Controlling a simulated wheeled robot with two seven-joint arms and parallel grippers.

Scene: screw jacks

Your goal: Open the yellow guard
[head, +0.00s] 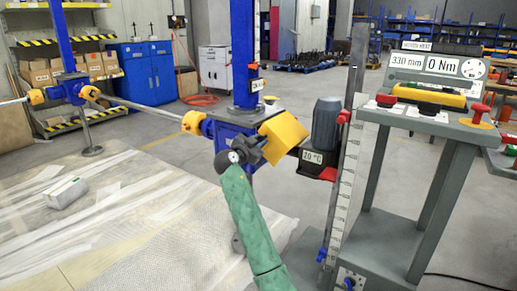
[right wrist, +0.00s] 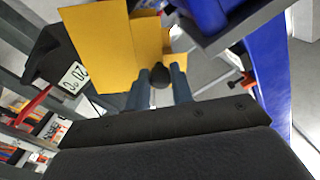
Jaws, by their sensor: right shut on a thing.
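The yellow guard (head: 284,137) is at the blue screw jack (head: 232,128) in the middle of the head view. Its panel is tilted, and its yellow faces fill the upper middle of the right wrist view (right wrist: 98,45). My right gripper (head: 256,146) is at the guard's left side. In the right wrist view its two fingers (right wrist: 160,88) are closed around a black knob (right wrist: 160,74) in front of the guard. How the knob joins the guard is partly hidden. My left gripper is out of view.
A grey motor (head: 326,124) with a 20 °C label stands right of the guard, near an upright scale (head: 343,195). A grey control stand (head: 440,125) with buttons is farther right. A wrapped platform (head: 150,230) lies at lower left, with a small box (head: 66,192) on it.

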